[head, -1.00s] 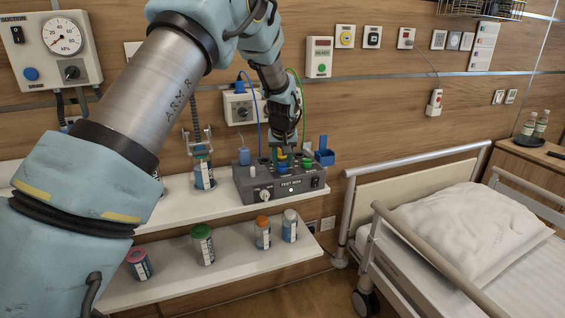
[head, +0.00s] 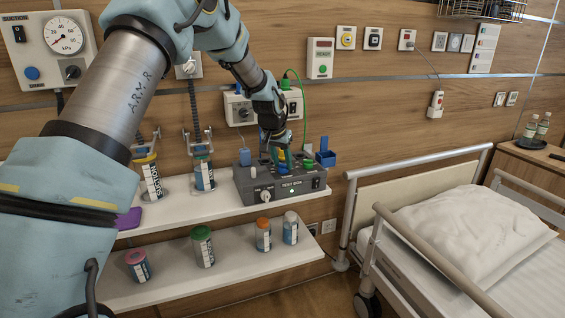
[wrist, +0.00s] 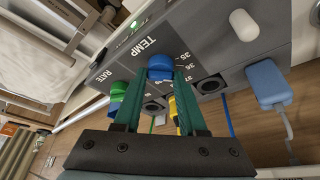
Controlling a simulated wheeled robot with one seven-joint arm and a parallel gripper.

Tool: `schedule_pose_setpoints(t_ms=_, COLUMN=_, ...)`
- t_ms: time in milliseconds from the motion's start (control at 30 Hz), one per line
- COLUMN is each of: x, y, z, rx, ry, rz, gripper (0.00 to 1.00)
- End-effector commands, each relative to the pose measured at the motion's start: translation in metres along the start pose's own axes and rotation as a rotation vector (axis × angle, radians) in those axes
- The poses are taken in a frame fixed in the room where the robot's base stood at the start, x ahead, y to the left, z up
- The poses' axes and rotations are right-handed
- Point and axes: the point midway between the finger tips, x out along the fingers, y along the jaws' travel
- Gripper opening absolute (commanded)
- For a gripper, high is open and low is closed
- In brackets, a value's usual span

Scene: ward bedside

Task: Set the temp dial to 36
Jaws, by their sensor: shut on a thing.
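The temp dial is a blue knob (wrist: 160,67) on the dark grey test box (head: 262,186), beneath the printed word TEMP in the wrist view. My gripper (wrist: 160,74) has its two teal fingers closed on either side of this knob. Scale numbers are printed round the dial; 35 and 36 seem to show on its right. The knob's pointer is not visible, so I cannot tell its setting. In the head view my gripper (head: 282,160) is over the box top, and the fingers partly hide the dial.
A green knob (wrist: 118,90) marked RATE is beside the temp dial. A white knob (wrist: 244,25) and a blue plug (wrist: 268,84) are also on the box. The box stands on a white shelf (head: 215,213) with bottles to its left. A bed (head: 350,210) is at the right.

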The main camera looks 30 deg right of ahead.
Motion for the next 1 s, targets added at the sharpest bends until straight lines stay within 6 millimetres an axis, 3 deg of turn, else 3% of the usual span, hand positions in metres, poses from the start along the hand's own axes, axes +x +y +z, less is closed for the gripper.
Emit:
schedule_pose_setpoints(t_ms=267, x=0.000, y=0.000, z=0.000, rx=0.000, ry=0.000, rz=0.000, gripper=0.00)
schedule_pose_setpoints(t_ms=300, x=0.000, y=0.000, z=0.000, rx=0.000, ry=0.000, rz=0.000, gripper=0.43)
schedule_pose_setpoints(t_ms=533, x=0.000, y=0.000, z=0.000, rx=0.000, ry=0.000, rz=0.000, gripper=0.69)
schedule_pose_setpoints(t_ms=833, x=-0.002, y=0.000, z=0.000, rx=-0.001, ry=0.000, rz=0.000, gripper=0.70)
schedule_pose_setpoints(t_ms=1000, x=-0.019, y=0.000, z=0.000, rx=-0.001, ry=0.003, rz=-0.001, gripper=0.70)
